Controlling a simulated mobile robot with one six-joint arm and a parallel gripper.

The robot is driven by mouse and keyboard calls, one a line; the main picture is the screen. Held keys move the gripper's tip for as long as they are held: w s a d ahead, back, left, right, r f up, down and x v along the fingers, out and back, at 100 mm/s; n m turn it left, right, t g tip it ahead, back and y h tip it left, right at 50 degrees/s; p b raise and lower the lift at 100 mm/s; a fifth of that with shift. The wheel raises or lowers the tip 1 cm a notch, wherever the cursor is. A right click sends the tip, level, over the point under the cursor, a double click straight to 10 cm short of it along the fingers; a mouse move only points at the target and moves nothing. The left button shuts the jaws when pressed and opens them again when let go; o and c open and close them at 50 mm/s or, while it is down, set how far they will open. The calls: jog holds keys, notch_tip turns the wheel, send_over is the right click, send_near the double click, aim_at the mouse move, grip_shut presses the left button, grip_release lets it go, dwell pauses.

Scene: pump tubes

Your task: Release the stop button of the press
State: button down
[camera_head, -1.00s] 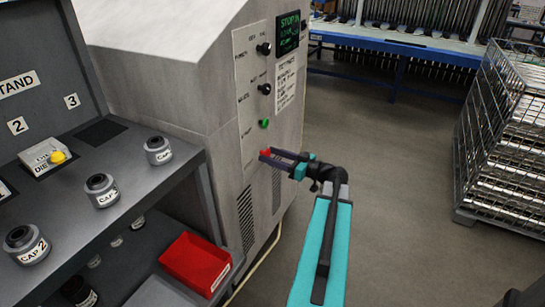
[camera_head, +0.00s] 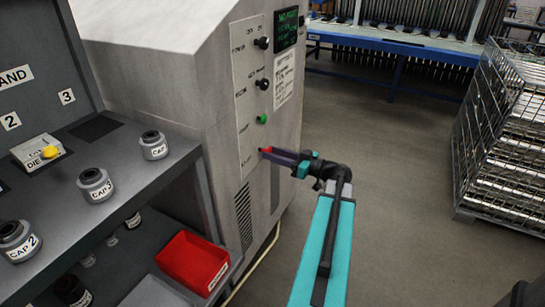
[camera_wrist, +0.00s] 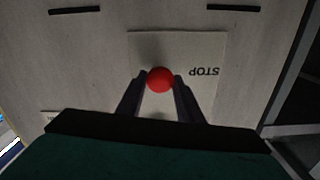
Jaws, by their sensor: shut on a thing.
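The red stop button (camera_wrist: 160,79) is a round knob on the press panel, beside a label reading STOP, which shows upside down in the wrist view. In the head view the button (camera_head: 267,150) is a small red spot at the tip of my gripper. My gripper (camera_wrist: 160,90) has one finger on each side of the button and is shut on it. The press (camera_head: 215,130) is a large grey cabinet with a control panel (camera_head: 251,95). The button's stem is hidden.
A green button (camera_head: 262,119), black knobs (camera_head: 262,84) and a lit display (camera_head: 287,28) sit above on the panel. A stand with caps (camera_head: 95,184) and a red bin (camera_head: 192,262) is at left. A wire cage (camera_head: 500,130) stands right. The floor between is clear.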

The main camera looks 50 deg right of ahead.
jog(key=shift+s+f, duration=0.1)
jog(key=shift+s, duration=0.1)
jog(key=c, duration=1.2)
grip_release()
jog(key=p+v, duration=0.1)
jog(key=v, duration=1.2)
jog(key=shift+s+d, duration=0.1)
jog(key=shift+s, duration=0.3)
jog(key=shift+s, duration=0.15)
